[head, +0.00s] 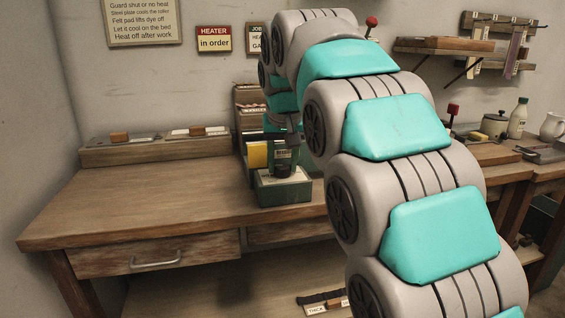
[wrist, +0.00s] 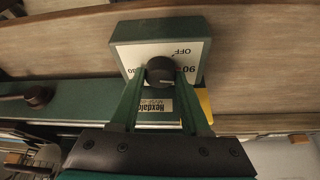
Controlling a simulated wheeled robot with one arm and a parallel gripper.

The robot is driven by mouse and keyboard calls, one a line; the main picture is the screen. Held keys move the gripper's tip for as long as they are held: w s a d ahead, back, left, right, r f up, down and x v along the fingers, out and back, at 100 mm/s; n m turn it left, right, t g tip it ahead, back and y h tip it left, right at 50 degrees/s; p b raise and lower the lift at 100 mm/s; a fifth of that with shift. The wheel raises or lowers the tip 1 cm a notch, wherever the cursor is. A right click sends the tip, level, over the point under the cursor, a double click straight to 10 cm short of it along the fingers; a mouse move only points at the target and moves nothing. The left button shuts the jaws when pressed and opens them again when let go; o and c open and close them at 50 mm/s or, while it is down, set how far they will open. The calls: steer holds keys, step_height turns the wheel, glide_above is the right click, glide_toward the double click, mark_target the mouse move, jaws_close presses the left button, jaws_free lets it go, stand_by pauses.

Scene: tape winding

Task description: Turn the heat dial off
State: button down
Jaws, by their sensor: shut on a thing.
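The heat dial is a round black knob (wrist: 160,72) on the white face of a green box (wrist: 120,35). In the wrist view the printing is upside down, with OFF above and to the right of the knob and 90 at its right. A small red mark shows between the knob and the 90; I cannot make out a pointer on the knob. My gripper (wrist: 160,80) is shut on the knob, one green finger at each side. In the head view the knob (head: 283,170) tops the box (head: 285,190) at the bench's front; my arm partly hides the machine behind.
The wooden bench (head: 150,205) is clear on the left. A yellow block (head: 257,155) is beside the machine. A "HEATER in order" sign (head: 213,39) hangs on the wall. A white bottle (head: 518,118) and a pot (head: 495,124) stand at the right.

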steer(key=n+y, duration=0.1)
steer(key=n, duration=0.1)
steer(key=n+y, duration=0.1)
steer(key=n, duration=0.2)
steer(key=shift+w+d+g, duration=0.1)
steer(key=shift+g, duration=0.2)
steer(key=n, duration=0.2)
steer(key=n+g+y, duration=0.1)
steer(key=n, duration=0.2)
steer(key=shift+d+n+g, duration=0.1)
steer(key=shift+n+g, duration=0.2)
steer(key=shift+c, duration=1.9)
jaws_free()
steer(key=shift+r, duration=0.1)
